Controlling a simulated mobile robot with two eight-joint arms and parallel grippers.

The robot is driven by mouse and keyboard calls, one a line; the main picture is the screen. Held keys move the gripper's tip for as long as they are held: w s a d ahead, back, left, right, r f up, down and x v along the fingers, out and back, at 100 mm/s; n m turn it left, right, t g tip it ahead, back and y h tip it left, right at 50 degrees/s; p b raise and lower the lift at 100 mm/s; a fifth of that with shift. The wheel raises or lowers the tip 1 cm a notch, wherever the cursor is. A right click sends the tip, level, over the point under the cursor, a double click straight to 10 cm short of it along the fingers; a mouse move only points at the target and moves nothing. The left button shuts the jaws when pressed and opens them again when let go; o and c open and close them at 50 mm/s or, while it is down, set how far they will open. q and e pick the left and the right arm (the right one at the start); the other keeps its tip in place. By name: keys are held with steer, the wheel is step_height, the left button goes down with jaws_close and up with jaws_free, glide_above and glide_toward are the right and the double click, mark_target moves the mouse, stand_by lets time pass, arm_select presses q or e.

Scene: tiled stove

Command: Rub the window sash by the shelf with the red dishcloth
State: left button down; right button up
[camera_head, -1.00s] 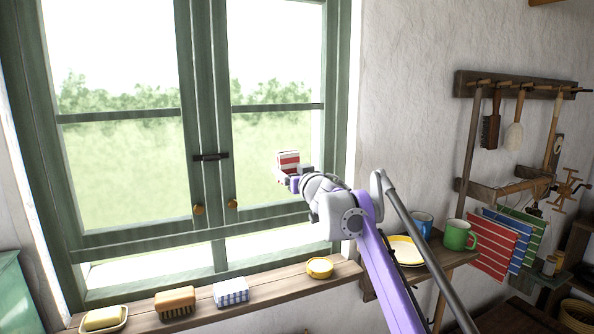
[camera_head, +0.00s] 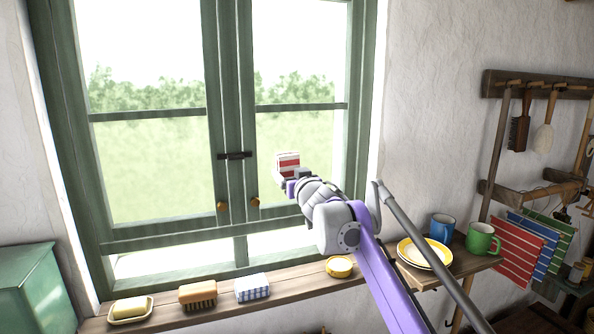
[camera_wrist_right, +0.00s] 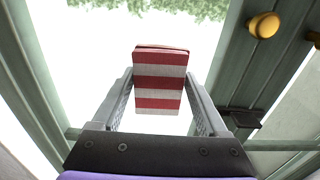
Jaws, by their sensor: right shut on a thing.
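The folded red-and-white striped cloth (camera_head: 288,160) is held up in my right gripper (camera_head: 291,174). The wrist view shows the cloth (camera_wrist_right: 160,82) between the two fingers. The gripper is in front of the lower pane of the right window sash (camera_head: 302,106), the green-framed one nearer the shelf (camera_head: 462,263). In the head view the cloth overlaps the pane, a little right of the brass knob (camera_head: 255,202). I cannot tell whether the cloth touches the sash. My left gripper is not in view.
The sill below carries a soap dish (camera_head: 130,309), a brush (camera_head: 198,294), a blue-checked folded cloth (camera_head: 252,287) and a yellow round tin (camera_head: 339,267). The shelf at right holds plates (camera_head: 425,252), a blue mug (camera_head: 442,226) and a green mug (camera_head: 483,239). Striped cloths (camera_head: 519,253) hang beyond.

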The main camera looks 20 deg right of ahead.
steer(key=shift+a+r+p, duration=0.25)
steer(key=shift+a+p, duration=0.15)
steer(key=shift+a, duration=0.3)
steer(key=shift+a+f, duration=0.15)
steer(key=shift+f, duration=0.1)
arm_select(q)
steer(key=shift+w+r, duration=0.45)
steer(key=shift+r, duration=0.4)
arm_select(e)
steer(key=shift+s, duration=0.15)
